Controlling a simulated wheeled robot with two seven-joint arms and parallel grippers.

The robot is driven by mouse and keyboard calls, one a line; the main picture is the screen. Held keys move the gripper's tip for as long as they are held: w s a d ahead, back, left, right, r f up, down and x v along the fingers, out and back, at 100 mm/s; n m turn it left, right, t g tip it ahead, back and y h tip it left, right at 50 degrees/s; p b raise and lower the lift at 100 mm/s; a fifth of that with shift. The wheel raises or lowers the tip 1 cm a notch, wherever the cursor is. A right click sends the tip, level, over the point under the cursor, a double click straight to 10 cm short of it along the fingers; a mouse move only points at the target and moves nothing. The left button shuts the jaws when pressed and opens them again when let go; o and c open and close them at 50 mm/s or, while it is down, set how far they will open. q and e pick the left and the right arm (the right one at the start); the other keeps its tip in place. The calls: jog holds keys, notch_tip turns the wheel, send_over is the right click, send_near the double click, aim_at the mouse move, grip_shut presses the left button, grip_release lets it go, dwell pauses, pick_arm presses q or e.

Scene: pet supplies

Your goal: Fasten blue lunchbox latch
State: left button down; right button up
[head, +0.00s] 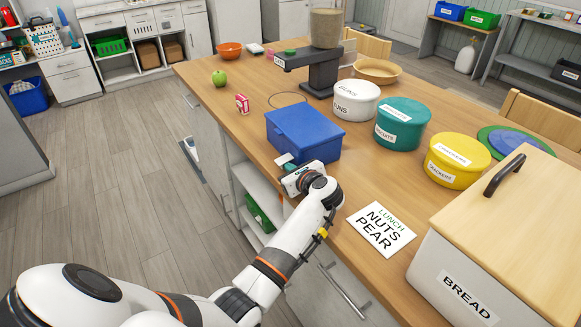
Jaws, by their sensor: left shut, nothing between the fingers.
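The blue lunchbox (306,133) sits on the wooden counter near its front edge, with its lid down. A small pale latch piece (285,159) shows at the lunchbox's near left side. My left gripper (288,172) is right at that side, close to the latch; its fingers are largely hidden by its own body and I cannot tell whether they touch the latch. It holds nothing. My right gripper is not in view.
A lunch note (381,229) and a bread box (480,260) lie to the right. White (357,101), teal (402,124) and yellow (458,160) canisters stand behind. A small red carton (242,104) and a green apple (219,77) are farther left.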

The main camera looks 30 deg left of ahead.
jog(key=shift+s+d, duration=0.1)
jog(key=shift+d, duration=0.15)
